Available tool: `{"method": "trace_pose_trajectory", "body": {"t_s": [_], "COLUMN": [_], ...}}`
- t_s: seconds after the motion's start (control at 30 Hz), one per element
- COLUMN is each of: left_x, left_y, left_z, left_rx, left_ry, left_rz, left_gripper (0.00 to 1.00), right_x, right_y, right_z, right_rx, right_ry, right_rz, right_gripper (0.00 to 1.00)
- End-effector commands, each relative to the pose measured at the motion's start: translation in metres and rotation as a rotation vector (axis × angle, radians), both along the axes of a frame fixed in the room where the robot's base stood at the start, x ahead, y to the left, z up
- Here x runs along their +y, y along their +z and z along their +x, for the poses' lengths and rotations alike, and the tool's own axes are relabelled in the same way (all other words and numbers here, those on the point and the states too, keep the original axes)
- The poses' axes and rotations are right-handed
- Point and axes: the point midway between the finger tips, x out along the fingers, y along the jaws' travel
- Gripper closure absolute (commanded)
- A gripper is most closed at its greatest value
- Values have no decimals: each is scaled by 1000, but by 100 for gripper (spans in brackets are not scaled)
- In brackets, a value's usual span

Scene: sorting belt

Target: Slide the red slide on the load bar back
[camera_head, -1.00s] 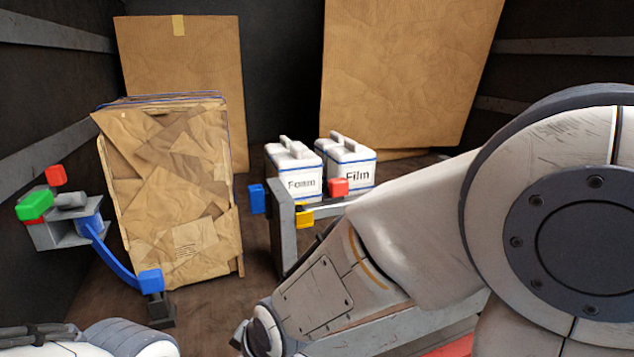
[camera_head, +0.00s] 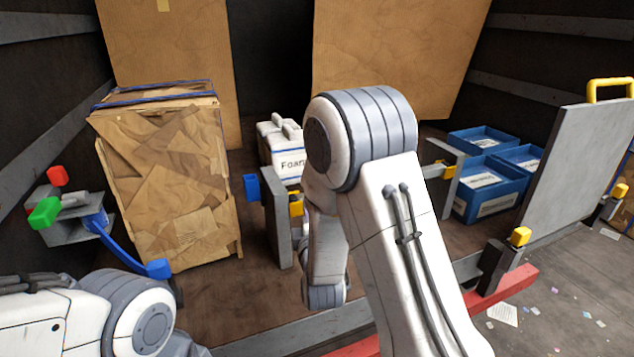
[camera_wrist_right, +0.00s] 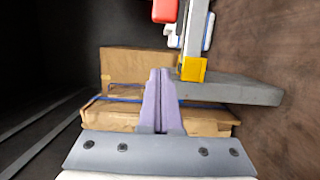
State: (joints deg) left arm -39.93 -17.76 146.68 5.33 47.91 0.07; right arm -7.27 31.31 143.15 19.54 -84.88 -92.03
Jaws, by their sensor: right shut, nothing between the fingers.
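The red slide (camera_wrist_right: 165,10) shows at the top edge of the right wrist view, beside the grey load bar (camera_wrist_right: 196,30). In the head view my right arm hides the slide. A yellow block (camera_wrist_right: 193,70) is at the bar's near end, against a grey upright (camera_wrist_right: 235,91). The upright (camera_head: 276,215) and yellow block (camera_head: 296,203) also show in the head view. My right gripper (camera_wrist_right: 159,72) is shut and empty, left of the yellow block in the wrist view and apart from the red slide. My left gripper is out of view.
A paper-wrapped stack (camera_head: 165,185) stands left of the bar. A white Foam case (camera_head: 280,150) is behind it. Blue bins (camera_head: 492,190) and a grey panel (camera_head: 580,175) stand right. A bracket with red and green knobs (camera_head: 45,213) is at far left.

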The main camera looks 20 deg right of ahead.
Motion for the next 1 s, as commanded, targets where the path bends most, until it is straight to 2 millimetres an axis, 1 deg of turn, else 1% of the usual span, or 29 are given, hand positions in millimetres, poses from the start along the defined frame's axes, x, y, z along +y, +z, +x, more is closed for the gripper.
{"method": "trace_pose_trajectory", "body": {"t_s": [0.17, 0.27, 0.37, 0.6, 0.73, 0.83, 1.0], "left_x": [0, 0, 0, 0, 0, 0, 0], "left_y": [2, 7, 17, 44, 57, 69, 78], "left_z": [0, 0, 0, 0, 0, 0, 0], "left_rx": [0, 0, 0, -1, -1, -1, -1], "left_ry": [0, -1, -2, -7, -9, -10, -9], "left_rz": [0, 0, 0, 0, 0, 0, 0], "left_gripper": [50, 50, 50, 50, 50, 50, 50], "right_x": [0, -2, -5, -16, -21, -40, -55], "right_y": [1, 2, 4, 5, 4, 4, 2], "right_z": [2, 10, 26, 75, 99, 99, 99], "right_rx": [0, 3, 2, 1, 1, 6, 2], "right_ry": [1, 0, 0, -1, 1, -4, 0], "right_rz": [2, 3, 2, 3, 3, 2, 4], "right_gripper": [100, 100, 100, 100, 100, 100, 100]}}
